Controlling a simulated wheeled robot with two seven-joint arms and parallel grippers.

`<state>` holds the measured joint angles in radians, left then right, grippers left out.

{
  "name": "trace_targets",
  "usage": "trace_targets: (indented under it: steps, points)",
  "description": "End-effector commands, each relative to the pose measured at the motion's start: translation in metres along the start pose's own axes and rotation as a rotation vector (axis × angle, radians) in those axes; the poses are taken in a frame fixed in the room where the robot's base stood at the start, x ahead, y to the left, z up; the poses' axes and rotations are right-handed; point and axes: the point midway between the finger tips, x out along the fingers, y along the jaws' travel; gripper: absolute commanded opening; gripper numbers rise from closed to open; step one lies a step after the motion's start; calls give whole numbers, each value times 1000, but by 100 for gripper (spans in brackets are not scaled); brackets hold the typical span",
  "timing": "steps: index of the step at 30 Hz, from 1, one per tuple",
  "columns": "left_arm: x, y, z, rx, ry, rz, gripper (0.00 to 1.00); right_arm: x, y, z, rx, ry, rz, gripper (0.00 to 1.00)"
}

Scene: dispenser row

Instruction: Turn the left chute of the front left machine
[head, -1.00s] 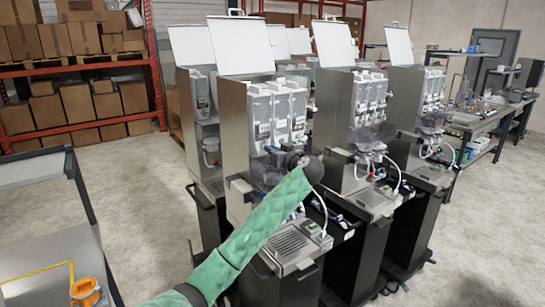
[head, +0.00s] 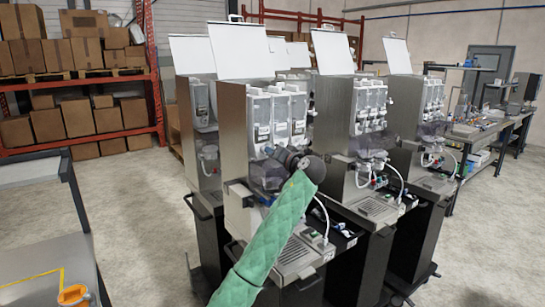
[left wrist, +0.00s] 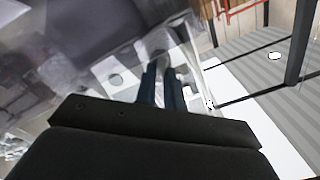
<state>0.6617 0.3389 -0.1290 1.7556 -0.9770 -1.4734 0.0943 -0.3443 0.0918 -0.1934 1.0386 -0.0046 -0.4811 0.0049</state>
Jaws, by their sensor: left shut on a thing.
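The front left machine (head: 233,130) is a steel cabinet with its white lid raised and several clear canisters (head: 262,112) in its front. Smoky translucent chutes (head: 264,178) hang under the canisters. My left gripper (head: 270,151), on the green-sleeved arm, reaches in at the left chute just below the left canister. In the left wrist view its two dark fingers (left wrist: 162,82) are close together on a small pale part, apparently the left chute's handle. The gripper and wrist hide much of the chutes, so the chute's angle cannot be told. My right gripper is out of view.
A second similar machine (head: 340,110) stands close on the right, with others behind. A drip tray (head: 297,258) and a white hose lie below the chutes. A grey-topped table (head: 35,265) is at the lower left. Open floor (head: 140,210) lies left of the machines.

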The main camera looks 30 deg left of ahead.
Motion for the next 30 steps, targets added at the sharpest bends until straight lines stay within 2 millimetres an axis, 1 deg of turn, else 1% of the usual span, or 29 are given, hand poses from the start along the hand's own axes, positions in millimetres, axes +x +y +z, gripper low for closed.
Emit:
trace_targets:
  steps: [5, 15, 22, 24, 25, 30]
  points:
    - [0, 1, 0, 168, 1, 2, 0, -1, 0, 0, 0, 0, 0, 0]
    - [0, 2, -1, 492, 0, 1, 0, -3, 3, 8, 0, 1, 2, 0]
    - [0, 2, -1, 710, 1, 1, 0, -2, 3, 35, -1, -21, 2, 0]
    - [0, 2, -1, 777, 1, 1, 0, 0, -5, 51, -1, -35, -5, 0]
    - [0, 2, -1, 806, 1, 1, 0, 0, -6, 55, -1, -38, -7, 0]
    - [0, 3, 0, 967, 1, 1, 0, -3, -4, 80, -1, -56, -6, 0]
